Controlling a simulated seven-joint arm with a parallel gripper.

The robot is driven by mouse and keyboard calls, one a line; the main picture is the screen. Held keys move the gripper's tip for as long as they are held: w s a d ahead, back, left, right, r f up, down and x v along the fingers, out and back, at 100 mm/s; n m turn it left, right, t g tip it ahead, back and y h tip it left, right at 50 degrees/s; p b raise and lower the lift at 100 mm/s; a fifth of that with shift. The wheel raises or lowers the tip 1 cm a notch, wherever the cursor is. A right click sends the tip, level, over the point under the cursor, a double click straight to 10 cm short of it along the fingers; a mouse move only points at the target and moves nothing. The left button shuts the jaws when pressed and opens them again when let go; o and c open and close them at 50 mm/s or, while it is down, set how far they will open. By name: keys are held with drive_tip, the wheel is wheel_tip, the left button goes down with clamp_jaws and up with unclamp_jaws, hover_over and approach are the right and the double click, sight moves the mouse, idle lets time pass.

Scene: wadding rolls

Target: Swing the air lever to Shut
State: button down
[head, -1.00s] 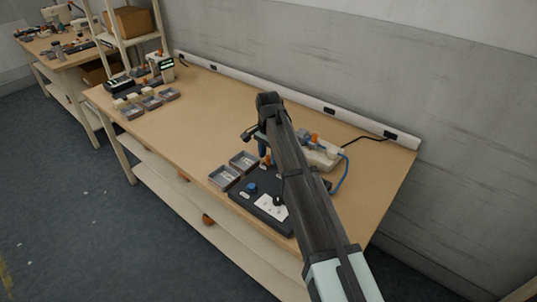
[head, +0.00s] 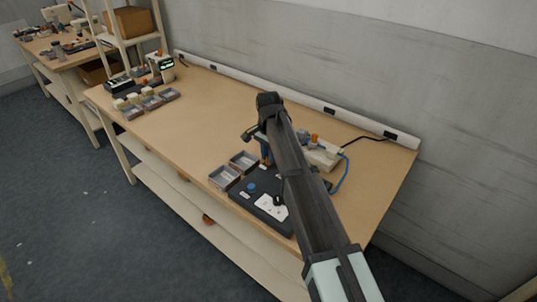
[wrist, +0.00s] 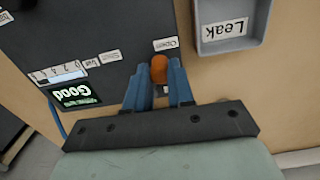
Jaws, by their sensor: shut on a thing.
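The air lever's orange knob (wrist: 159,68) stands at the edge of a dark panel (wrist: 120,25) in the wrist view, just by a white label reading Open (wrist: 165,44). My gripper (wrist: 159,82) has its blue fingers on either side of the knob and is shut on it. A second small label (wrist: 109,56), which seems to read Shut, lies to the left, apart from the knob. In the head view the dark device (head: 240,196) sits on the bench, and my arm hides much of it and the lever.
A grey tray labelled Leak (wrist: 232,45) lies right of the panel in the wrist view. In the head view, a pale unit (head: 322,156) with a blue hose stands behind my arm. The bench middle (head: 190,115) is clear.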

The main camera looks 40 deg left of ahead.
drive_tip(key=shift+d, duration=0.1)
drive_tip(key=n, duration=0.1)
drive_tip(key=d+n, duration=0.1)
drive_tip(key=shift+s+d+n, duration=0.15)
drive_tip(key=shift+s+n, duration=0.15)
drive_tip(key=shift+n, duration=0.1)
drive_tip(key=d+n, duration=0.1)
drive_tip(key=n, duration=0.1)
drive_tip(key=shift+d+n, duration=0.15)
drive_tip(key=shift+n, duration=0.25)
drive_tip(key=n, duration=0.1)
drive_tip(key=d+n, duration=0.1)
drive_tip(key=n, duration=0.1)
drive_tip(key=shift+d, duration=0.3)
drive_tip(key=shift+w+d+n, duration=0.2)
drive_tip(key=shift+d+n, duration=0.1)
drive_tip(key=shift+n, duration=0.5)
drive_tip(key=shift+w+d+n, duration=0.15)
drive_tip(key=shift+d+n, duration=0.1)
drive_tip(key=shift+n, duration=0.55)
drive_tip(key=c, duration=1)
unclamp_jaws()
